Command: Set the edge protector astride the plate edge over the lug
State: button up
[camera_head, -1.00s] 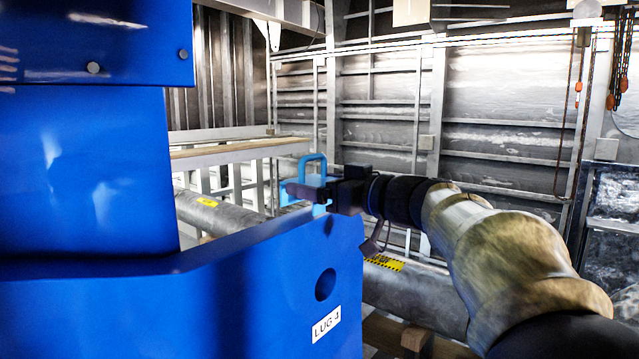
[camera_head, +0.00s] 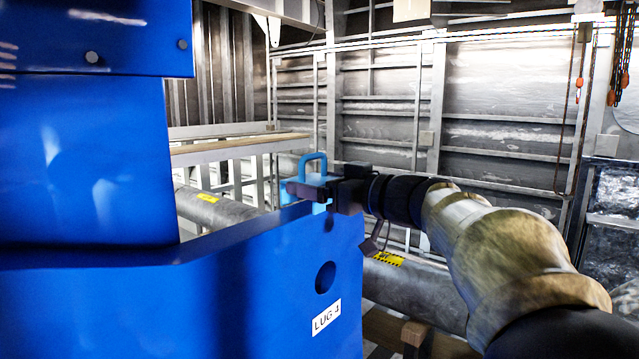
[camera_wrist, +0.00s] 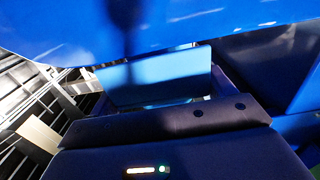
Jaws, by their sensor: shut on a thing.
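The edge protector (camera_head: 318,182) is light blue with a loop handle on top. My gripper (camera_head: 308,191) is shut on it at the top edge of the big blue plate (camera_head: 260,290), near the plate's right end. The plate carries a round hole, the lug (camera_head: 325,278), and a "LUG 4" label below the protector. The protector's lower part is mostly hidden by my gripper and the plate, so I cannot tell whether it straddles or rests on the edge. In the wrist view, the protector's flat face (camera_wrist: 155,78) lies between the blue plate (camera_wrist: 200,25) and my dark gripper.
A taller blue block (camera_head: 85,170) rises at the left. Behind the plate are a grey pipe (camera_head: 225,212) and a pale frame with a wooden top (camera_head: 240,147). Chains (camera_head: 620,60) hang at the upper right. Open space lies above the protector.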

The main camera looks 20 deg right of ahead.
jog(key=shift+f+b, duration=0.95)
jog(key=shift+f, duration=0.65)
jog(key=o, duration=0.9)
jog(key=shift+o, duration=0.2)
jog(key=shift+s+d+f+b, duration=0.2)
jog(key=shift+s+d+b, duration=0.05)
jog(key=shift+s+b, duration=0.1)
jog(key=b+v, duration=0.5)
jog(key=v, duration=1.1)
jog(key=shift+s+r+b, duration=0.25)
jog(key=shift+r+b, duration=0.05)
jog(key=shift+r, duration=0.05)
jog(key=shift+d, duration=0.1)
